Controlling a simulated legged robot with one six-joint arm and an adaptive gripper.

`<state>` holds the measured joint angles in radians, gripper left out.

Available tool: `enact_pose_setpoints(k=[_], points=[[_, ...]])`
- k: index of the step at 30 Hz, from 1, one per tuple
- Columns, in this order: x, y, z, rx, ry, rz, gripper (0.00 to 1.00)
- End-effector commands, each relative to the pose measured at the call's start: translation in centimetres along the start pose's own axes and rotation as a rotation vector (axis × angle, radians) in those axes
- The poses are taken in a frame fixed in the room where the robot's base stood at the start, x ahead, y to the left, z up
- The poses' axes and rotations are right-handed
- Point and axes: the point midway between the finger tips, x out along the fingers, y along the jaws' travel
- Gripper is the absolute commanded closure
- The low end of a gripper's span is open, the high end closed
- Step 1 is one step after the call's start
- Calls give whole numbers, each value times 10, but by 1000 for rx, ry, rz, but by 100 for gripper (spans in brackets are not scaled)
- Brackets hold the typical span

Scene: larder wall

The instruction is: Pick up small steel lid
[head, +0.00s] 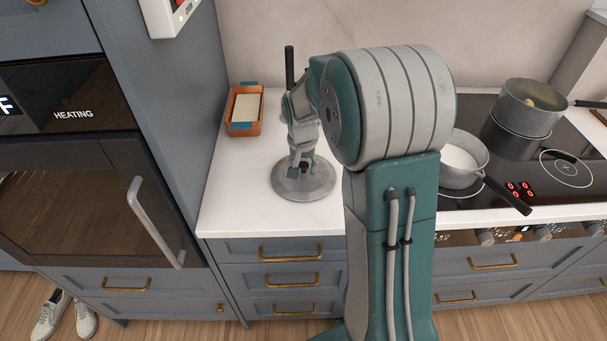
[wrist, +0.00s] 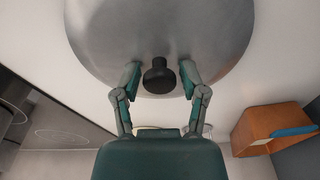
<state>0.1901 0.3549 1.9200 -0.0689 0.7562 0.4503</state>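The small steel lid (head: 290,189) lies on the white counter in the head view, round and grey. In the wrist view the lid (wrist: 105,30) fills the top, and its black knob (wrist: 159,76) stands near the middle of the picture. My gripper (wrist: 160,78) is open, with one finger on each side of the knob and a visible gap at both sides. In the head view my gripper (head: 303,168) is right over the lid, pointing down, and partly hides the knob.
An orange dish (head: 243,128) with a pale block in it sits behind the lid to the left. Right of my arm, a pan (head: 462,172) with white contents and a pot (head: 527,110) stand on the black hob (head: 500,200).

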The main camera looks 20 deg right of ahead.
Motion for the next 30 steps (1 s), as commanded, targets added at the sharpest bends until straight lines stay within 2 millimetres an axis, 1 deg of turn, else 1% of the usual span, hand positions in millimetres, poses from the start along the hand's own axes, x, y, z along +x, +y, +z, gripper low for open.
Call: enact_pose_setpoints(k=[1,2,12,17,20,23,26,30], points=[[0,0,0,0,0,0,88],[0,0,0,0,0,0,100],[0,0,0,0,-1,0,100],[-6,0,-1,0,0,0,100],[-17,0,-3,0,2,-1,100],[-34,0,-5,0,4,-2,100],[-51,10,5,1,4,-1,100],[-78,25,17,2,5,-2,100]])
